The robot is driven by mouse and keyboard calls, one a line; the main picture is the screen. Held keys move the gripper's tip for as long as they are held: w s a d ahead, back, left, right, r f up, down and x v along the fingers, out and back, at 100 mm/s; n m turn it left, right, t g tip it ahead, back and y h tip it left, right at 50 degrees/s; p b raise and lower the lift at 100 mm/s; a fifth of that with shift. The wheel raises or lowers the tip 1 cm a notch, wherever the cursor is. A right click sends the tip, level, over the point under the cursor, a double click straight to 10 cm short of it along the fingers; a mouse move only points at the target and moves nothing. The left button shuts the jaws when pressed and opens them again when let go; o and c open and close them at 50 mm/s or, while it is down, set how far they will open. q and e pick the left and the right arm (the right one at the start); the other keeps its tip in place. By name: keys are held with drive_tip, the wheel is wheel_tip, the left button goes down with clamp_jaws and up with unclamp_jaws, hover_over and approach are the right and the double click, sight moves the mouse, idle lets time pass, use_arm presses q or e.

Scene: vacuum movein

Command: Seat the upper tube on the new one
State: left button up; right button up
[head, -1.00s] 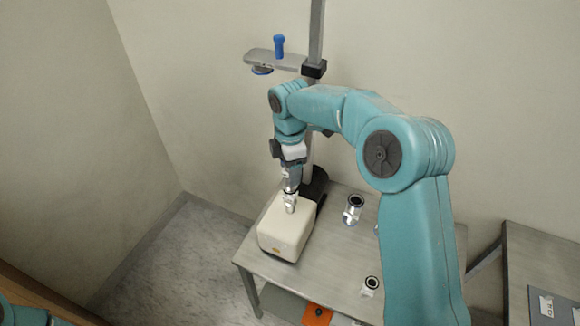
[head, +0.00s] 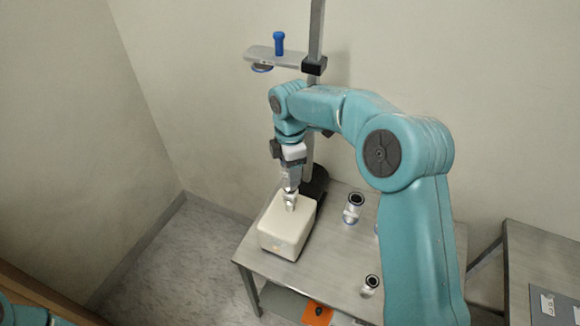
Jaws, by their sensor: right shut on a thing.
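My right gripper (head: 289,189) points down over the cream box-shaped unit (head: 281,236) on the metal table. It is shut on a small silvery tube piece (head: 290,202) at the top of the unit. I cannot tell whether the piece touches the unit or what lies under it.
Two short metal fittings with dark openings, one larger (head: 353,207) and one smaller (head: 370,284), stand on the table (head: 335,258) right of the unit. The post (head: 316,40) rises behind my right wrist. A second table (head: 540,255) is at the right.

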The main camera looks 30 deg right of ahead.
drive_tip(key=shift+f, duration=0.1)
idle(0.3)
drive_tip(key=o, duration=1.2)
wheel_tip(320, 180, up, 16)
drive_tip(key=shift+r+p, duration=0.2)
drive_tip(key=shift+p, duration=0.25)
